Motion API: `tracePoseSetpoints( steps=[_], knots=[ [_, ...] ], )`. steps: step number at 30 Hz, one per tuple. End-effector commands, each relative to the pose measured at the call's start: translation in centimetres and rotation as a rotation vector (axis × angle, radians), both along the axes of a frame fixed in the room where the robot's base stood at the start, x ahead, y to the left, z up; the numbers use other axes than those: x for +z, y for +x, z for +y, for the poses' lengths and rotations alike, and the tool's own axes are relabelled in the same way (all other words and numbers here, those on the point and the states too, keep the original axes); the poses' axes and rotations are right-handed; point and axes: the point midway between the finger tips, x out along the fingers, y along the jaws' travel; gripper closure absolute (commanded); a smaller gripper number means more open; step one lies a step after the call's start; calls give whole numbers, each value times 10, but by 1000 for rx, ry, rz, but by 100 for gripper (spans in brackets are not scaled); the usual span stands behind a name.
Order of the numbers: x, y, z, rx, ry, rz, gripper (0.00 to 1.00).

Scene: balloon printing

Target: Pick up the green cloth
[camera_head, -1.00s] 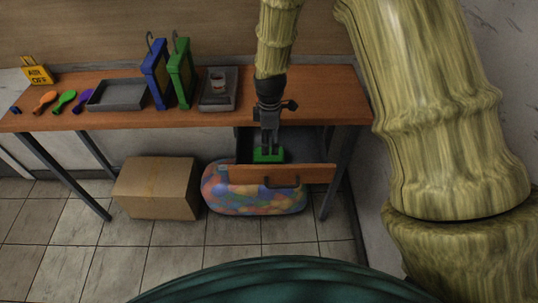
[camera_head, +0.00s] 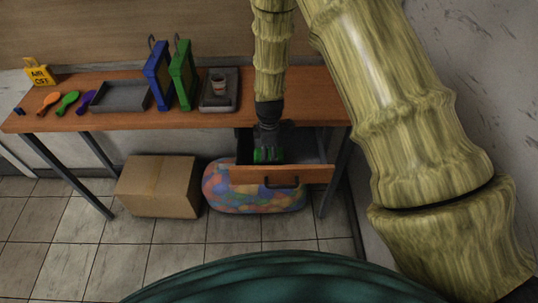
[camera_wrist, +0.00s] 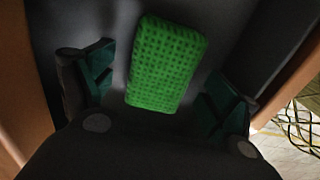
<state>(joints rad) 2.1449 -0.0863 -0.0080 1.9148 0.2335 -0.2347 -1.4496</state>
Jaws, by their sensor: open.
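The green cloth (camera_wrist: 167,65) is a bright green, folded, block-like pad with a dimpled surface. It lies in the open drawer (camera_head: 305,150) under the table, and a bit of it shows in the head view (camera_head: 260,156) below my gripper. My gripper (camera_head: 266,150) reaches down into the drawer. In the wrist view my gripper (camera_wrist: 165,92) is open, with one finger on each side of the cloth and visible gaps between. The cloth's near end is close to the gripper's palm. Whether the fingers touch the drawer floor I cannot tell.
The drawer's wooden front (camera_head: 290,175) has a dark handle. A cardboard box (camera_head: 158,187) and a balloon-filled bag (camera_head: 255,198) are below.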

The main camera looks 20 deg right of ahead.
Motion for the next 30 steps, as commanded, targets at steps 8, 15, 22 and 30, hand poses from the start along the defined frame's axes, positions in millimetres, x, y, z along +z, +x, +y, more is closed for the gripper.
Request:
tracePoseSetpoints(
  steps=[8,15,22,30],
  knots=[
    [-2,0,0,0,0,0,12],
    [-2,0,0,0,0,0,53],
    [-2,0,0,0,0,0,58],
    [4,1,0,0,0,-1,58]
  ],
)
